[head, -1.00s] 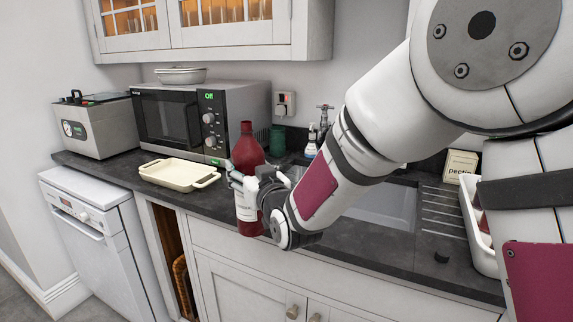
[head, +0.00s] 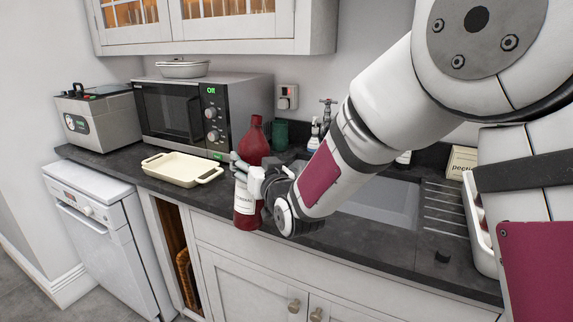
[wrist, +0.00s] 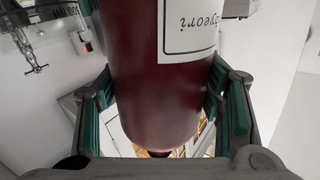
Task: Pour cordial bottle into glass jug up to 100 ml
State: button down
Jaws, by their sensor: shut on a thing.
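The cordial bottle (head: 253,146) is dark red with a white label and is in the middle of the head view. It stands out in front of the worktop edge and leans slightly, its top to the right. My gripper (head: 251,176) is shut around its middle and hides part of it. In the wrist view the bottle (wrist: 160,95) fills the space between the green-padded fingers, and its label reads upside down. I see no glass jug in either view.
A cream baking dish (head: 183,168) lies on the dark worktop left of the bottle. Behind are a microwave (head: 175,112), a green cup (head: 280,134) and a tap (head: 327,112). A sink (head: 375,203) lies behind my arm, and a pectin box (head: 461,160) stands at the right.

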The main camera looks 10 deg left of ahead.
jog(key=m+g+p, duration=0.1)
jog(key=m+p, duration=0.1)
jog(key=m, duration=0.1)
jog(key=m+g+p, duration=0.1)
jog(key=m, duration=0.2)
jog(key=f+m+g+p, duration=0.1)
jog(key=m+p, duration=0.1)
jog(key=m, duration=0.1)
jog(key=s+a+m+g+y+p, duration=0.1)
jog(key=m, duration=0.2)
jog(key=shift+f+p, duration=0.3)
dwell(0.8)
jog(key=shift+a+r+m+g, duration=0.1)
jog(key=shift+m+g, duration=0.2)
jog(key=shift+m, duration=0.1)
dwell(2.0)
jog(key=shift+s, duration=0.1)
